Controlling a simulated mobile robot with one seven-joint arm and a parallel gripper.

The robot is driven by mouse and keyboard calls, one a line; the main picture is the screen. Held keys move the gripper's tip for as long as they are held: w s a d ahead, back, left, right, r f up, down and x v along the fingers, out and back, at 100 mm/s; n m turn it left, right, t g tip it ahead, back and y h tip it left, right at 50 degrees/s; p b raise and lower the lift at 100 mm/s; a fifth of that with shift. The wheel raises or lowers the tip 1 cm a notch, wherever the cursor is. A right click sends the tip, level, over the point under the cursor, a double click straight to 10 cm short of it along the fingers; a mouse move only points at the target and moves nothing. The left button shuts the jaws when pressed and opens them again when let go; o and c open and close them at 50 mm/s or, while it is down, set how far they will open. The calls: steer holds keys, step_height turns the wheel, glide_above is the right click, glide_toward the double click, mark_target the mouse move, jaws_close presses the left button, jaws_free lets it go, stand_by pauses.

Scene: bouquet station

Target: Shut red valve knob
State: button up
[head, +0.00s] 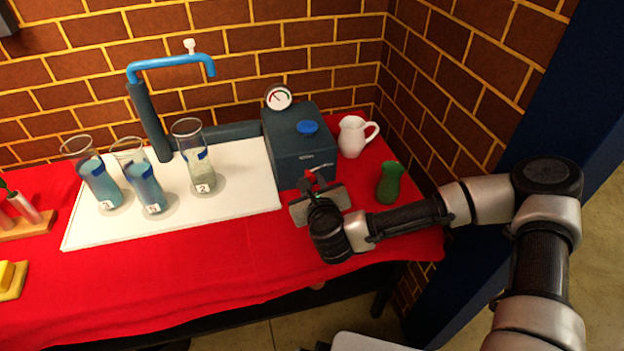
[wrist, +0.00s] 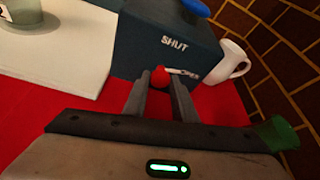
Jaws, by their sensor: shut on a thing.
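The red valve knob (wrist: 160,76) sits on the front face of the dark blue-grey box (wrist: 150,38), beside a white lever-like piece and partly hidden lettering. The word "SHUT" shows above it on the box. In the head view the red knob (head: 311,174) shows just beyond my gripper, low on the box (head: 290,140). My gripper (wrist: 161,82) faces the box with its two fingers on either side of the knob, shut on it. The fingertips hide part of the knob's sides. In the head view my gripper (head: 316,184) is partly hidden by its own wrist.
A white jug (head: 352,137) stands right of the box, and a green vase (head: 389,183) stands close to my arm. A white board (head: 240,198) with several glass cylinders lies to the left. A round gauge (head: 278,97) and blue knob (head: 307,127) top the box.

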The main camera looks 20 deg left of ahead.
steer(key=n+t+h, duration=0.1)
steer(key=n, duration=0.1)
steer(key=n+t+h, duration=0.1)
steer(key=n, duration=0.1)
steer(key=shift+s+a+f, duration=0.1)
steer(key=shift+a+f, duration=0.05)
steer(key=shift+a, duration=0.05)
steer(key=n+t, duration=0.1)
steer(key=n+h+b, duration=0.1)
steer(key=n, duration=0.1)
steer(key=shift+f+n+t, duration=0.2)
steer(key=shift+n+t, duration=0.1)
steer(key=shift+t, duration=0.1)
steer(key=shift+n+t+b, duration=0.3)
steer(key=shift+n+b, duration=0.3)
steer(key=o, duration=1)
steer(key=shift+o, duration=0.2)
steer(key=shift+s, duration=0.15)
